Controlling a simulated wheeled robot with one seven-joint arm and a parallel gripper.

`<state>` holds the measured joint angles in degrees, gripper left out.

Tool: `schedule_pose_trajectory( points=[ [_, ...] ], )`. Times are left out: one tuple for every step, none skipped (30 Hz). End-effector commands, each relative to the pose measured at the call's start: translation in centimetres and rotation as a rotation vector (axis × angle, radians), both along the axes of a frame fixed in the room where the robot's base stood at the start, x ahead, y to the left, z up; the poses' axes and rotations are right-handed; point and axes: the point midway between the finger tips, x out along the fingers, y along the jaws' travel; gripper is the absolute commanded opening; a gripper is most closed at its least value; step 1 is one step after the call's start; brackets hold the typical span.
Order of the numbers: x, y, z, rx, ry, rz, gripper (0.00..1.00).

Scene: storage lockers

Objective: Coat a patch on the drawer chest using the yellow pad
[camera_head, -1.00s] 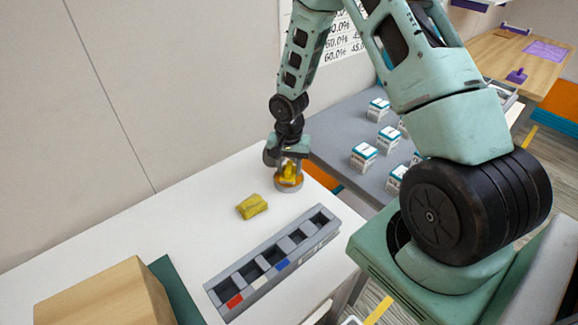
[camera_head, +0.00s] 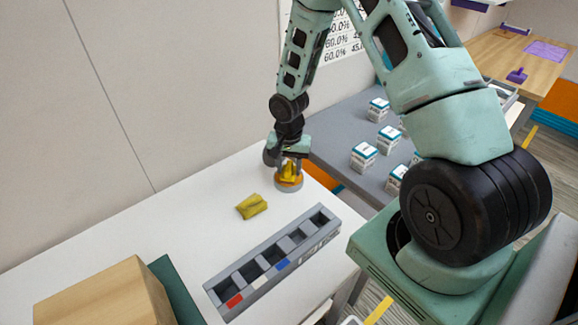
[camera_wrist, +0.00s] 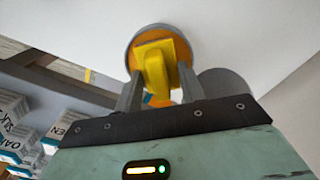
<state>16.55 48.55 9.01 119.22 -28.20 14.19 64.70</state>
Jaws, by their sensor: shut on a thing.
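My gripper (camera_wrist: 158,92) is shut on the raised grip of the yellow pad (camera_wrist: 155,67). The pad is at a round grey dish (camera_wrist: 132,47) with orange inside, and the dish stands on the white top near its far right edge. The pad (camera_head: 289,169) and dish (camera_head: 289,186) also show in the head view, below my wrist. The pad's underside is hidden, so I cannot tell whether it touches the orange. The white-topped unit (camera_head: 180,215) may be the drawer chest; its drawers are not clearly visible.
A crumpled yellow cloth-like piece (camera_head: 251,206) lies near the dish. A grey compartment tray (camera_head: 273,262) lies along the front edge. A wooden box (camera_head: 105,297) stands at lower left. Small white-and-teal cartons (camera_head: 364,155) stand on a grey surface to the right. A wall rises behind.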

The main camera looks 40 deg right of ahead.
Motion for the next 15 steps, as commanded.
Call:
schedule_pose_trajectory(
  points=[
    [-0.1, 0.0, -0.1, 0.001, 0.002, 0.000, 0.21],
    [-0.1, 0.0, 0.0, 0.001, 0.002, 0.000, 0.21],
    [-0.1, 0.0, 0.2, 0.001, 0.002, 0.001, 0.21],
    [-0.1, 0.0, 0.4, 0.001, 0.002, 0.001, 0.21],
    [-0.1, 0.0, 0.7, 0.001, 0.002, 0.001, 0.21],
    [-0.1, 0.0, 1.1, 0.001, 0.002, 0.001, 0.21],
    [-0.1, 0.0, 1.3, 0.000, 0.001, 0.001, 0.21],
    [-0.1, 0.0, 1.6, 0.000, 0.001, 0.001, 0.21],
    [-0.1, 0.0, 1.9, 0.000, 0.001, 0.001, 0.21],
    [-0.1, 0.0, 2.2, 0.000, 0.001, 0.000, 0.21],
    [-0.1, 0.0, 2.4, 0.000, 0.001, 0.000, 0.21],
    [-0.1, 0.0, 2.7, 0.000, 0.001, 0.000, 0.21],
    [-0.1, 0.0, 2.9, 0.000, 0.001, 0.000, 0.21],
    [-0.1, 0.0, 3.2, 0.000, 0.001, 0.001, 0.21],
    [-0.1, 0.0, 3.5, 0.000, 0.001, 0.001, 0.21]
  ],
)
